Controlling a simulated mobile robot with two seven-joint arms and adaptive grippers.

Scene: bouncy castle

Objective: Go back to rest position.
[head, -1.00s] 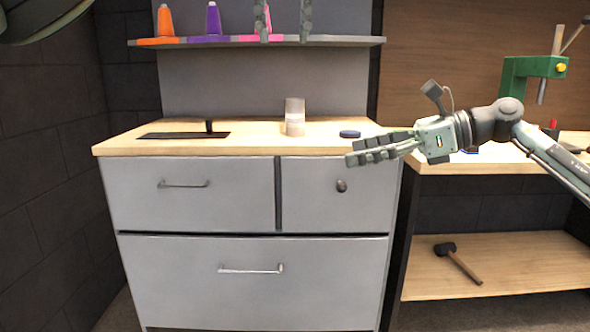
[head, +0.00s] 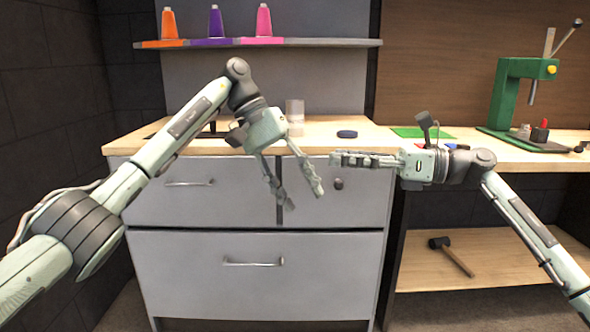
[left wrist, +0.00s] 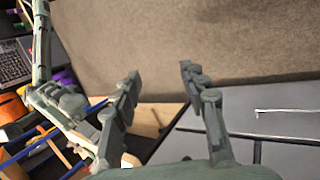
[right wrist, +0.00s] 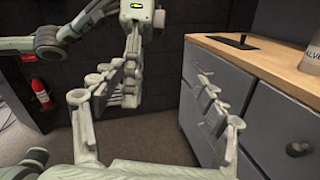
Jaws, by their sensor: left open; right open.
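My left gripper (head: 302,196) is open and empty. In the head view it hangs pointing down in front of the grey drawer cabinet (head: 200,265). Its spread fingers also show in the left wrist view (left wrist: 160,85). My right gripper (head: 334,159) is open and empty, level and pointing left in front of the cabinet's right side. Its spread fingers also show in the right wrist view (right wrist: 165,85). The two grippers are close together but look apart in the head view.
A whitish cylinder (head: 295,112) and a dark round item (head: 347,134) stand on the cabinet's wooden top. Coloured cones (head: 216,22) stand on the shelf above. A green press (head: 506,92) stands on the right bench, with a mallet (head: 452,256) on its lower shelf.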

